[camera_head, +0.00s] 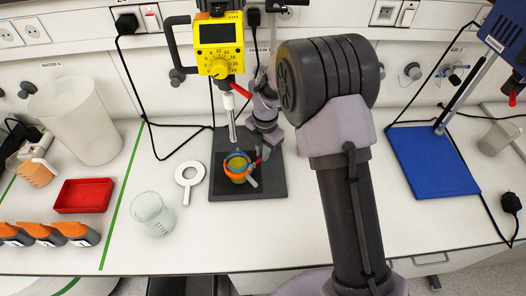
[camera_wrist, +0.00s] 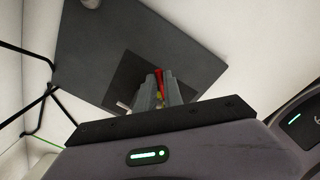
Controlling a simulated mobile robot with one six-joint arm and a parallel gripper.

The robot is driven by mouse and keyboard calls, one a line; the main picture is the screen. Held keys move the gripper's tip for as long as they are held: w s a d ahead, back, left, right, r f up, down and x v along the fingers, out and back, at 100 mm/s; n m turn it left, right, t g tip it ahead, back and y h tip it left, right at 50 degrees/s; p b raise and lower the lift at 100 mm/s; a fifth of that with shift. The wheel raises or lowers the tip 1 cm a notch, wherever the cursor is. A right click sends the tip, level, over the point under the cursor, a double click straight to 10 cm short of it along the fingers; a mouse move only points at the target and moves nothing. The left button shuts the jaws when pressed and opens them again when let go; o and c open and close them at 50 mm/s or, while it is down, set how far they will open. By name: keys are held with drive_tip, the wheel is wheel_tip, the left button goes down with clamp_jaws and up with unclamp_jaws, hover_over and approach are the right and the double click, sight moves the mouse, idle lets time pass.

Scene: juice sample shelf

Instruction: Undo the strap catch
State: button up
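A small beaker (camera_head: 236,174) with yellow-green contents stands on the dark grey base plate (camera_head: 268,187) in the head view. An orange strap (camera_head: 239,170) goes around it, below a stirrer's shaft. My gripper (camera_head: 262,158) is at the right side of the beaker, pointing down, close beside the strap. A small red part (camera_head: 257,162) shows by the fingertips; it may be the strap catch. In the wrist view the fingers (camera_wrist: 159,92) are close together, with a red part (camera_wrist: 160,80) between or just behind them. Whether they grip it cannot be told. The catch is largely hidden.
A yellow stirrer head (camera_head: 218,45) hangs above the beaker. A red tray (camera_head: 84,195) is farther left.

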clamp_jaws()
drive_tip(key=m, duration=0.1)
drive_tip(key=s+m, duration=0.1)
drive_tip(key=m, duration=0.1)
drive_tip(key=shift+d, duration=0.3)
drive_tip(key=o, duration=0.5)
unclamp_jaws()
drive_tip(key=shift+o, duration=0.2)
wheel_tip(320, 180, up, 18)
drive_tip(key=p, duration=0.4)
drive_tip(key=shift+s+d+f, duration=0.2)
drive_tip(key=shift+s+f, duration=0.05)
drive_tip(key=shift+s, duration=0.1)
